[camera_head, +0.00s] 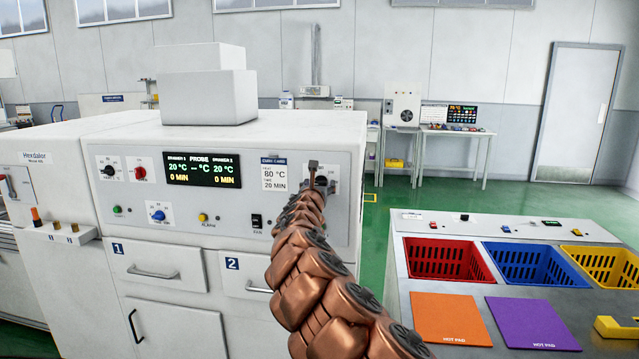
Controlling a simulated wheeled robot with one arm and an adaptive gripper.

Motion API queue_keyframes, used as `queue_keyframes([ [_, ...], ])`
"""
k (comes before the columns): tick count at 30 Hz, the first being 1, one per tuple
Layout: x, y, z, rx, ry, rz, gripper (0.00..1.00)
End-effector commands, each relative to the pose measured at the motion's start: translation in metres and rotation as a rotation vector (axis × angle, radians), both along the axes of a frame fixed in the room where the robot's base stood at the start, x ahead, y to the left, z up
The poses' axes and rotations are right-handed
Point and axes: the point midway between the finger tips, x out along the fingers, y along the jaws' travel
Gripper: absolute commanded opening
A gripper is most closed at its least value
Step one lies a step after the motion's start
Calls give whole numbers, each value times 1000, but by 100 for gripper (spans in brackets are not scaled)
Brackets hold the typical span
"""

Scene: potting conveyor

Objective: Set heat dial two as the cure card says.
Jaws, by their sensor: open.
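The cure card (273,174) on the oven's front panel reads 80 °C and 20 MIN. The display (203,170) shows 20 °C and 0 MIN for both drawers, and a dash for the probe. My gripper (318,176) is open at the panel's right part, just right of the card. My copper-coloured arm reaches up to it from the lower right. Heat dial two cannot be made out; the panel behind my gripper is largely hidden. A black dial (111,171), a red dial (140,172) and a blue dial (158,214) show on the left, their labels too small to read surely.
Drawer 1 (153,268) and drawer 2 (240,277) are shut below the panel; my arm covers part of drawer 2. A bench at right holds a red bin (445,258), a blue bin (530,266), and orange (450,318) and purple (532,322) hot pads.

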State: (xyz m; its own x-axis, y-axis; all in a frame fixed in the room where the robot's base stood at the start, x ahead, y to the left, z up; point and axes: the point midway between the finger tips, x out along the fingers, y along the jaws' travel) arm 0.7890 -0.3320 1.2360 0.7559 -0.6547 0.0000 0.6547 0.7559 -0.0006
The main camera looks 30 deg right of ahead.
Motion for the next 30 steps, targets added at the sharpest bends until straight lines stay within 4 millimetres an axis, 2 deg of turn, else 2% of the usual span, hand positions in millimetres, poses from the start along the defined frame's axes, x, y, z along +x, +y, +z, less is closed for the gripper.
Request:
queue_keyframes([
  [18,7,-6,0,1,-1,0,69],
  [30,7,-6,0,1,-1,0,27],
])
